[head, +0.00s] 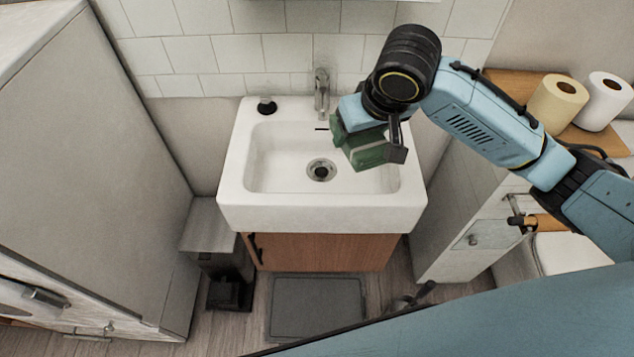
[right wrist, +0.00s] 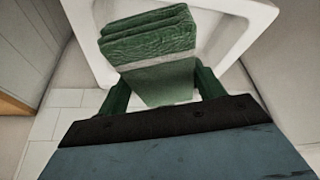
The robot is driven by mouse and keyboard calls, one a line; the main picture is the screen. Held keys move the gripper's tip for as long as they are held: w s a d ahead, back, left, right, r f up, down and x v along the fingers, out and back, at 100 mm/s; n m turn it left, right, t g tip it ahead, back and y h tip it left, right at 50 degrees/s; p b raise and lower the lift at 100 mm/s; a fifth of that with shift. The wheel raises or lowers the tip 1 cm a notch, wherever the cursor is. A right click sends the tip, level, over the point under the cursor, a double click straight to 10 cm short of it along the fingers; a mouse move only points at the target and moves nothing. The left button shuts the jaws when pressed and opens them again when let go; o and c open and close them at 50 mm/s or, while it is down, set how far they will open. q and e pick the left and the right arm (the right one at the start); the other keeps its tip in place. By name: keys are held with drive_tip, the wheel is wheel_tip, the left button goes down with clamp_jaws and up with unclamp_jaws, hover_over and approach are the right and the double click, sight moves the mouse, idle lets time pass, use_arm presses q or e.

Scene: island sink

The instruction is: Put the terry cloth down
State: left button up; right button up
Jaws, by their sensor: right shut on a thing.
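A folded green terry cloth (head: 367,151) is held over the right part of the white sink (head: 236,190) basin. My right gripper (head: 394,138) is shut on the cloth, coming from the right. In the right wrist view the folded cloth (right wrist: 150,42) lies between the two fingers (right wrist: 160,88), with its layers stacked at the far end and a pale band across it. The cloth appears to hang above the basin; whether it touches the sink is hard to tell. My left gripper is out of the head view.
A faucet (head: 321,92) stands at the sink's back edge, with a dark round item (head: 266,105) at the back left corner. Two paper rolls (head: 557,103) stand on a wooden shelf at right. A bin (head: 225,270) stands below left. The left of the basin is clear.

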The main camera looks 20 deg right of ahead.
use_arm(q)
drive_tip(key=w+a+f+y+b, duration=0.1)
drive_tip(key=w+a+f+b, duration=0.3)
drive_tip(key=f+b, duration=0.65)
use_arm(e)
drive_tip(key=w+a+f+n+g+y, duration=0.1)
drive_tip(key=w+a+f+n+y, duration=0.1)
drive_tip(key=w+f+n, duration=0.45)
drive_tip(key=w+a+f+n+y, duration=0.1)
drive_tip(key=w+a+f+n, duration=0.15)
drive_tip(key=f, duration=0.65)
drive_tip(key=b, duration=0.2)
hover_over(317, 187)
drive_tip(key=d, duration=0.1)
drive_tip(key=shift+g, duration=0.3)
drive_tip(key=f, duration=0.5)
drive_tip(key=shift+s+f, duration=0.25)
drive_tip(key=shift+s, duration=0.15)
wheel_tip(317, 187, down, 4)
drive_tip(key=shift+f+b, duration=0.15)
drive_tip(key=shift+b, duration=0.35)
drive_tip(key=shift+f, duration=0.25)
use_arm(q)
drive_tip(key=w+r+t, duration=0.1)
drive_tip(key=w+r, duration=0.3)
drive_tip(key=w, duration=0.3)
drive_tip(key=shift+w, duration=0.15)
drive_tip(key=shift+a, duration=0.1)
